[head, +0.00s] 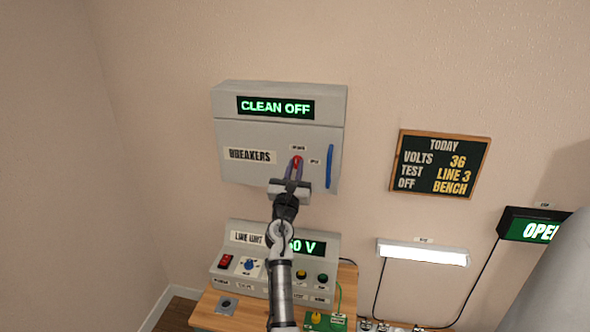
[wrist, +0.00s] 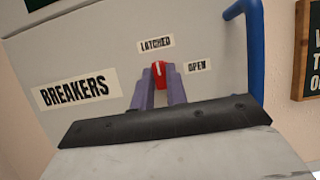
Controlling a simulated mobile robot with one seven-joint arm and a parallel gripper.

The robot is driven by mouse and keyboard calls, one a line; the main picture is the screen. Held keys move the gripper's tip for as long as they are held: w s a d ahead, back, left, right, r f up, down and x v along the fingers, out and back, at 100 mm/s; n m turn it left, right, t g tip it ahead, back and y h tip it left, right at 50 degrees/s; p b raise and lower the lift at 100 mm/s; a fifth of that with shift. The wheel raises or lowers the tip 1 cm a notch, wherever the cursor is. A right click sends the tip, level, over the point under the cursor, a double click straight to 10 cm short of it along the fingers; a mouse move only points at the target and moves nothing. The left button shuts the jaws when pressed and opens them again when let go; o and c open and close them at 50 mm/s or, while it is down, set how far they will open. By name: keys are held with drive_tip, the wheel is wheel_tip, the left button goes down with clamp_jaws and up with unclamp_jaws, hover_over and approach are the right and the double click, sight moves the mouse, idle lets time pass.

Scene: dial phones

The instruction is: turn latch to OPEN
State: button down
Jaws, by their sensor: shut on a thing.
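The red latch (head: 297,161) is on the front of the grey breaker box (head: 232,134). It also shows in the wrist view (wrist: 158,74), with a white line on it pointing up, towards the LATCHED label (wrist: 156,43). The OPEN label (wrist: 197,66) is to its right. My gripper (head: 296,166) reaches up to the box from below. Its two purple fingers (wrist: 158,82) are shut on the latch, one on each side. The lower part of the latch is hidden by the fingers and the gripper body.
A blue handle (head: 330,166) stands upright on the box, right of the latch. Below is a console (head: 262,283) with knobs and buttons on a wooden bench (head: 208,312). A chalkboard (head: 439,164) and a lamp (head: 423,253) are on the wall to the right.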

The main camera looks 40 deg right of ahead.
drive_tip(key=shift+f+m+b, duration=0.1)
drive_tip(key=shift+m+b, duration=0.25)
drive_tip(key=shift+m, duration=0.15)
drive_tip(key=shift+w+a+m+g+h+b, duration=0.1)
drive_tip(key=shift+m+g+h+b, duration=0.3)
drive_tip(key=shift+m, duration=0.5)
drive_tip(key=m+g+b, duration=0.1)
drive_tip(key=m+b, duration=0.1)
drive_tip(key=m, duration=0.1)
drive_tip(key=shift+m+g+h, duration=0.3)
drive_tip(key=shift+g+h, duration=0.1)
drive_tip(key=m+g+b, duration=0.1)
drive_tip(key=m+g, duration=0.1)
drive_tip(key=m, duration=0.2)
drive_tip(key=m+g+b, duration=0.1)
drive_tip(key=m+g, duration=0.1)
drive_tip(key=m, duration=0.2)
drive_tip(key=shift+w+a+r, duration=0.1)
drive_tip(key=shift+r, duration=0.1)
drive_tip(key=m+g, duration=0.1)
drive_tip(key=m, duration=0.3)
drive_tip(key=shift+r, duration=0.1)
drive_tip(key=shift+r+m+g+y, duration=0.1)
drive_tip(key=shift+m+g+y, duration=0.25)
drive_tip(key=shift+m, duration=0.65)
drive_tip(key=shift+m+g+y, duration=0.25)
drive_tip(key=shift+m+y, duration=0.2)
drive_tip(key=shift+m, duration=0.55)
